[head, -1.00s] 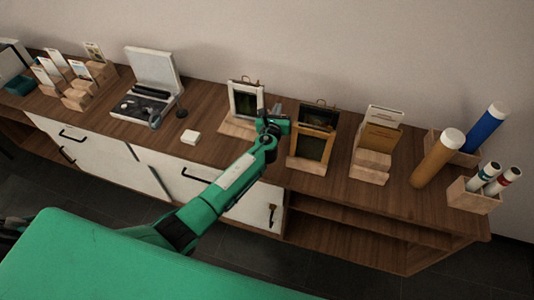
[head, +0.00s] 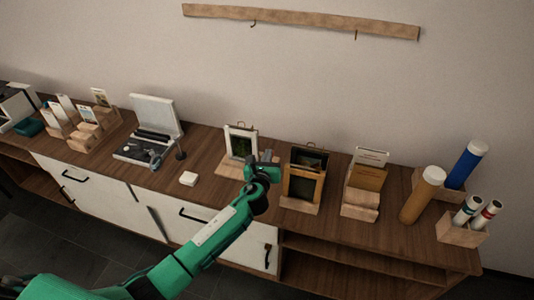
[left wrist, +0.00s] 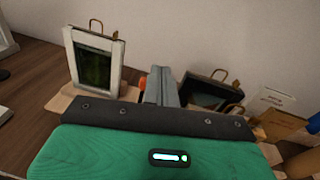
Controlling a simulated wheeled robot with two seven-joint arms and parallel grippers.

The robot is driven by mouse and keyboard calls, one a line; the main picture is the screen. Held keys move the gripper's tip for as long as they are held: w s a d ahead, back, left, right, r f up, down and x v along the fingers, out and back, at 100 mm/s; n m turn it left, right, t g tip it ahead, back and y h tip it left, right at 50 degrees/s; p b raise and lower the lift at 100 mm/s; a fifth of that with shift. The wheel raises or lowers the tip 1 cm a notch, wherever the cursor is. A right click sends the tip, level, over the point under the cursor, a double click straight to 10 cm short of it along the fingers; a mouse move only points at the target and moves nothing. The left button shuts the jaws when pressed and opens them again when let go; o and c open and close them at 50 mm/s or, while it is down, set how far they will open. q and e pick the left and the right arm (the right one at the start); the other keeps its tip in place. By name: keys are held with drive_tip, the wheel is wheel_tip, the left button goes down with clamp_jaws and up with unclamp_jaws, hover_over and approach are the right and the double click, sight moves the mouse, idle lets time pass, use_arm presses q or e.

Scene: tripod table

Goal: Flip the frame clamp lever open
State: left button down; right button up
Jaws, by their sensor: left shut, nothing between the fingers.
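A white picture frame (head: 241,141) stands on a wooden base, and it also shows in the left wrist view (left wrist: 93,60). A wooden frame (head: 303,181) with a dark picture stands to its right, with a darker frame seen behind it; the left wrist view shows a dark frame (left wrist: 207,91) partly hidden behind my gripper. My left gripper (head: 268,160) is shut and empty between the two frame stands; its fingers (left wrist: 162,84) show in the left wrist view. A small orange part (left wrist: 142,84) shows just left of the fingers; I cannot tell whether it is the clamp lever. My right gripper is out of view.
A card holder (head: 366,180), an orange tube (head: 422,195) and a blue tube (head: 466,165) stand to the right. A hook rail (head: 300,20) is on the wall.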

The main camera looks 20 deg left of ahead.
use_arm(q)
drive_tip(key=shift+s+r, duration=0.55)
drive_tip(key=shift+r, duration=0.25)
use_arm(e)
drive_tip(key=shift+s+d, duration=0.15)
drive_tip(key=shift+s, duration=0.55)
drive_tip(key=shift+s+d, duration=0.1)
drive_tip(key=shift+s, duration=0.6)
